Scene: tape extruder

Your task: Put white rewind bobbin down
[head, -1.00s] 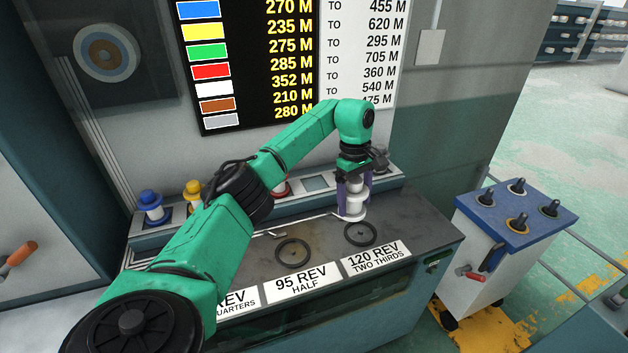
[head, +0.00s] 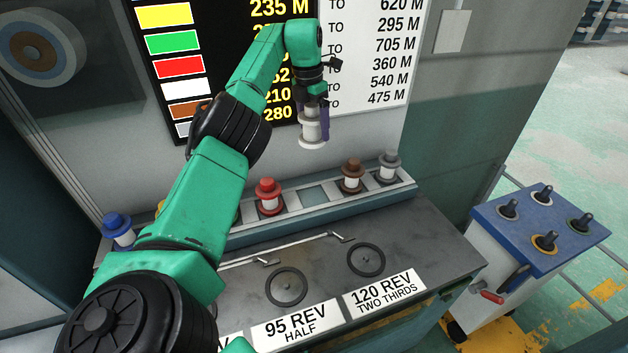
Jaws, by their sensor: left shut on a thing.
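The white rewind bobbin (head: 312,134) hangs upright in my left gripper (head: 311,112), high above the machine's worktop and in front of the chart. The left gripper is shut on it, with purple fingers on its sides. Below it is the bobbin rack (head: 404,193), holding a blue bobbin (head: 118,231), a red bobbin (head: 268,197), a brown bobbin (head: 352,176) and a grey bobbin (head: 389,168). An empty slot (head: 316,195) lies between red and brown. A yellow bobbin is mostly hidden behind my left arm. My right gripper is not in view.
The worktop (head: 420,242) has black rings at 95 REV (head: 287,286) and 120 REV (head: 366,260), both empty, with thin metal arms behind them. A blue-topped cart (head: 528,222) with several dark pegs stands at the right. The chart (head: 260,60) is on the back wall.

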